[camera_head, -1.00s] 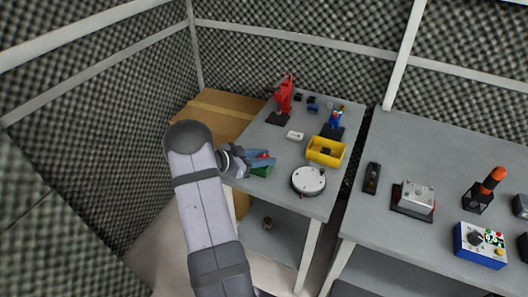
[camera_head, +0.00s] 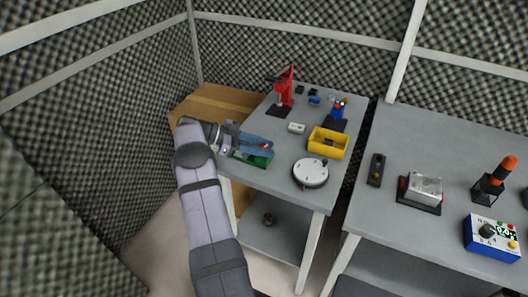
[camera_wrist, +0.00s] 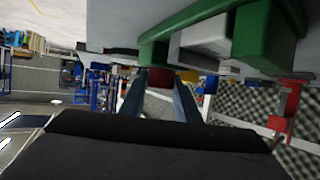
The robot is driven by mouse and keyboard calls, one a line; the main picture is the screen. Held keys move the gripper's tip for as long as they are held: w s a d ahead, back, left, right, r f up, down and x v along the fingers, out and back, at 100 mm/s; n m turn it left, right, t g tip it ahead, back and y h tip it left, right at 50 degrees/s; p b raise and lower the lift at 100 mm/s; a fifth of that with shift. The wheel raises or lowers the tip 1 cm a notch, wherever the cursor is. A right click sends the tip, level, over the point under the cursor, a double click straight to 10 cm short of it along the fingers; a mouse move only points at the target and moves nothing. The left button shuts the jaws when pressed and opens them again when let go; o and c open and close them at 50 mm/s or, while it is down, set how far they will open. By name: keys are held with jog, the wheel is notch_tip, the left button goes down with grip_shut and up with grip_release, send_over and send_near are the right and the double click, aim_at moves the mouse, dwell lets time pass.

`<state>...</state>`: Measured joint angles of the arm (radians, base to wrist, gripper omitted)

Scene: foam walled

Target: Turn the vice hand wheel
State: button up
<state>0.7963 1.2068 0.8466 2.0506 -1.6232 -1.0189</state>
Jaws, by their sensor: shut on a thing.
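The green vice (camera_head: 258,160) sits near the left front edge of the left table. In the wrist view, its green and grey body (camera_wrist: 262,38) hangs at the upper right, close to my fingers. My gripper (camera_head: 268,145) reaches in from the left, just behind the vice, with its two blue fingers spread around a small red part. In the wrist view, this red part (camera_wrist: 161,78), which looks like the hand wheel, is between my fingertips (camera_wrist: 161,90). My gripper is shut on it. Much of the wheel is hidden by the fingers.
A white round device (camera_head: 311,171) is right of the vice, and a yellow bin (camera_head: 328,142) behind it. A small white box (camera_head: 297,128) and a red press (camera_head: 287,90) stand farther back. A second table (camera_head: 395,225) is at the right.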

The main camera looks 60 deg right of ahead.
aim_at(264, 147)
jog(key=shift+r+m+g+y+b, duration=0.1)
jog(key=shift+m+g+y+b, duration=0.35)
jog(key=shift+b, duration=0.25)
jog(key=o, duration=1)
jog(key=shift+o, duration=0.2)
notch_tip(264, 147, up, 10)
